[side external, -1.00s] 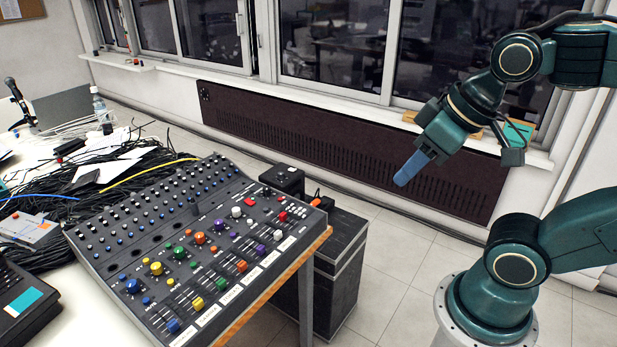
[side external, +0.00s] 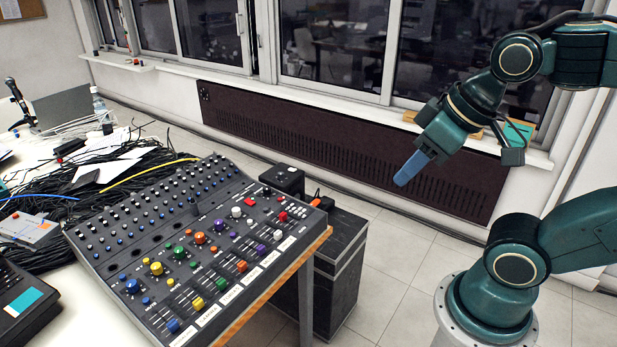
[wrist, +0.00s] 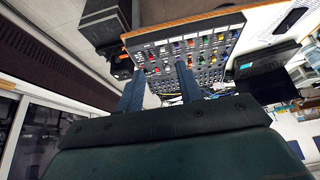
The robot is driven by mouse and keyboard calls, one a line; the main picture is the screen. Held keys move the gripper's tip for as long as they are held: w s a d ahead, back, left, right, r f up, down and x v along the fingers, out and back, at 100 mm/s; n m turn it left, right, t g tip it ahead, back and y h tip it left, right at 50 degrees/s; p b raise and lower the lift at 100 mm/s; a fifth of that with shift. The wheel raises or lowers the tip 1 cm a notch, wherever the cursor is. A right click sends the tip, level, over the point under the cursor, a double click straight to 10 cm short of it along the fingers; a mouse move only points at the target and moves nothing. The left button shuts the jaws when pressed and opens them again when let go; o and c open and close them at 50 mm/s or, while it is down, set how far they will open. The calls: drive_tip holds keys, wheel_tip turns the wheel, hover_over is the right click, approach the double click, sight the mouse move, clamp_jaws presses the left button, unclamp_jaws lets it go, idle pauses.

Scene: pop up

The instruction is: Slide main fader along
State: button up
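The mixing console (side external: 150,245) lies on the table at the left, with a row of coloured fader caps along its front edge. A red fader cap (side external: 283,216) sits at the right end of the row; the labels are too small to read, so I cannot tell for sure that it is the main fader. My gripper (side external: 402,181) hangs in the air to the right of the console, well apart from it, fingers pointing down and left. In the wrist view my gripper (wrist: 160,72) has its two blue fingers apart with nothing held, and the console (wrist: 205,45) shows beyond them.
A black case (side external: 335,255) stands on the floor at the console's right end, with a dark box (side external: 283,179) beside it. Tangled black cables (side external: 100,170) and papers cover the table behind and left. The air between my gripper and the console is clear.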

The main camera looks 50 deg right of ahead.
drive_tip(key=shift+c, duration=0.3)
drive_tip(key=shift+c, duration=0.7)
drive_tip(key=w+d+f+m+g, duration=0.1)
drive_tip(key=w+m, duration=0.4)
drive_tip(key=w, duration=0.5)
drive_tip(key=w+d+f+m+g, duration=0.2)
drive_tip(key=w+m, duration=0.2)
drive_tip(key=w, duration=0.6)
drive_tip(key=w+d+f+m+g, duration=0.1)
drive_tip(key=w+f+m, duration=0.2)
drive_tip(key=f, duration=0.3)
drive_tip(key=w+d+f+m, duration=0.2)
drive_tip(key=w+f+m, duration=0.1)
drive_tip(key=w+f, duration=0.3)
drive_tip(key=w+d+f+m+g, duration=0.1)
drive_tip(key=w+d+f+m, duration=0.1)
drive_tip(key=w+f, duration=0.3)
wheel_tip(320, 180, down, 2)
drive_tip(key=shift+w+f+m+g, duration=0.1)
drive_tip(key=shift+m+g, duration=0.2)
drive_tip(key=shift+m, duration=0.1)
drive_tip(key=shift+w+f, duration=0.1)
drive_tip(key=shift+f, duration=0.15)
drive_tip(key=shift+f, duration=0.1)
